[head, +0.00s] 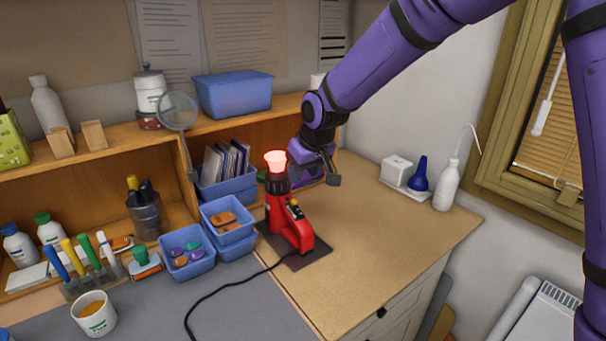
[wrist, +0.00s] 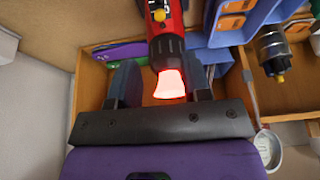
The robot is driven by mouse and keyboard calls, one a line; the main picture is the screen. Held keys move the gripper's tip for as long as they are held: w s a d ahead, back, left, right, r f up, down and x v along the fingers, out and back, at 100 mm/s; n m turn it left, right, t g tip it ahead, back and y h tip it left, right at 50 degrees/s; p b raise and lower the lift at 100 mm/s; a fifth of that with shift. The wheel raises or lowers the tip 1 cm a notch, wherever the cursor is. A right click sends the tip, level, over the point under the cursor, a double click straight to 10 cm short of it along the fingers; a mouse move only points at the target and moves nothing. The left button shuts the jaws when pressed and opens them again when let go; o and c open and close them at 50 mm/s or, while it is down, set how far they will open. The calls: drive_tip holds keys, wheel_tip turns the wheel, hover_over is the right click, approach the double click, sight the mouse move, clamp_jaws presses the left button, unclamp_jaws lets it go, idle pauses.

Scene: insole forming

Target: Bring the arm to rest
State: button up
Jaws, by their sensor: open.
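My purple arm reaches in from the right in the head view. My gripper (wrist: 166,85) is open, its two dark fingers apart with nothing gripped in the wrist view. In the head view the gripper (head: 322,170) is just behind and right of a red heat tool (head: 288,228). The tool stands upright on a dark mat (head: 308,252), its nozzle (head: 275,162) glowing pinkish red. In the wrist view the glowing nozzle (wrist: 169,84) shows between the fingers; I cannot tell how close they are to it.
Blue bins (head: 228,218) stand left of the tool, and a wooden shelf (head: 170,150) runs behind. A black cord (head: 225,285) crosses the grey mat. A white bottle (head: 447,186) and a blue bulb (head: 418,175) stand at the back right. The bench (head: 390,235) right of the tool is clear.

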drive_tip(key=s+d+r+m+t+h, duration=0.1)
drive_tip(key=s+d+r+m, duration=0.1)
drive_tip(key=s+d+r, duration=0.6)
drive_tip(key=s+d+r+m+h, duration=0.1)
drive_tip(key=s+d+r, duration=0.45)
drive_tip(key=d, duration=0.35)
drive_tip(key=s+d+r+m, duration=0.1)
drive_tip(key=s+d, duration=0.4)
drive_tip(key=s, duration=0.5)
drive_tip(key=s+d+m, duration=0.2)
drive_tip(key=s+d, duration=0.4)
drive_tip(key=s, duration=0.4)
drive_tip(key=shift+d+r+m+h, duration=0.25)
drive_tip(key=shift+r+m+h, duration=0.05)
drive_tip(key=shift+r+m, duration=0.1)
drive_tip(key=shift+a, duration=0.1)
